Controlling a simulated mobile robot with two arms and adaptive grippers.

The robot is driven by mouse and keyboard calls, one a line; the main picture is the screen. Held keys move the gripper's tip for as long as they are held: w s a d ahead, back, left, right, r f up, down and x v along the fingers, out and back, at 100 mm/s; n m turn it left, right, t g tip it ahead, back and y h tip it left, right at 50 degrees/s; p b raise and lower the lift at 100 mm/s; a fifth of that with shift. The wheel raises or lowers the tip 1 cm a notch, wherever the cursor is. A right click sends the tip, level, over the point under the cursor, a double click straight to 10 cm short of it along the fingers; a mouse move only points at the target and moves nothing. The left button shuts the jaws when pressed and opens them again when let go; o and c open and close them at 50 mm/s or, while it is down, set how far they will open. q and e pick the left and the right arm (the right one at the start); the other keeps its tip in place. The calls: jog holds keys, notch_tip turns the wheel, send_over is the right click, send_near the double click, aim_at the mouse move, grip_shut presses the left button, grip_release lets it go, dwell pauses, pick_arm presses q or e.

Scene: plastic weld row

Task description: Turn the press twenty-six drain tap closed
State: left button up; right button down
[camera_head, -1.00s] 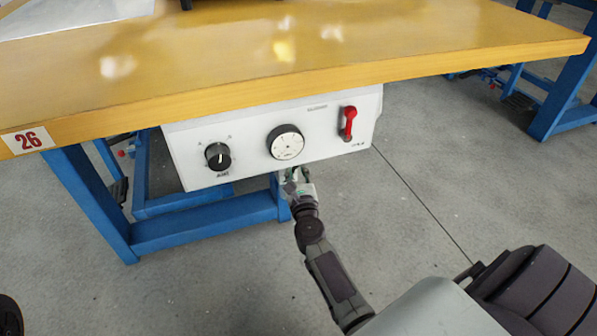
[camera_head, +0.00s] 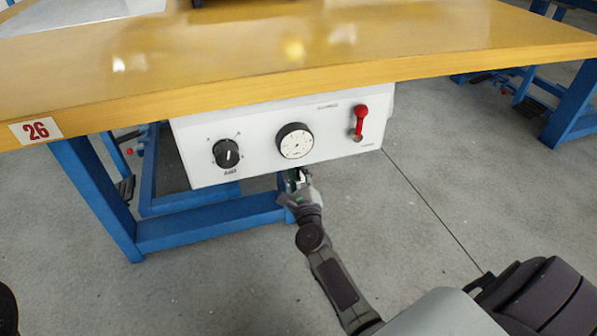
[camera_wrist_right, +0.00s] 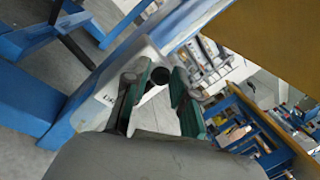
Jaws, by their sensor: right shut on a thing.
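The press twenty-six panel, a white box (camera_head: 212,183), hangs under the front edge of the yellow bench top. My right gripper (camera_head: 297,180) is just below the panel's lower edge, under the round gauge. In the right wrist view the green-padded fingers (camera_wrist_right: 162,98) stand either side of a small dark round-ended part, the drain tap (camera_wrist_right: 160,75). The gripper is shut on it. In the head view the gripper and panel mostly hide the tap, so its angle cannot be told. My left gripper is not in view.
The panel carries a black knob (camera_head: 226,153), a white gauge (camera_head: 295,141) and a red lever (camera_head: 361,122). Blue frame legs (camera_head: 95,195) stand left of my arm.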

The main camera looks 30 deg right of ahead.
jog(key=shift+s+d+f, duration=0.1)
jog(key=shift+d+f, duration=0.05)
jog(key=shift+f, duration=0.05)
jog(key=c, duration=1)
grip_release()
jog(key=shift+o, duration=0.2)
jog(key=shift+r, duration=0.1)
jog(key=v, duration=1.2)
jog(key=shift+c, duration=0.4)
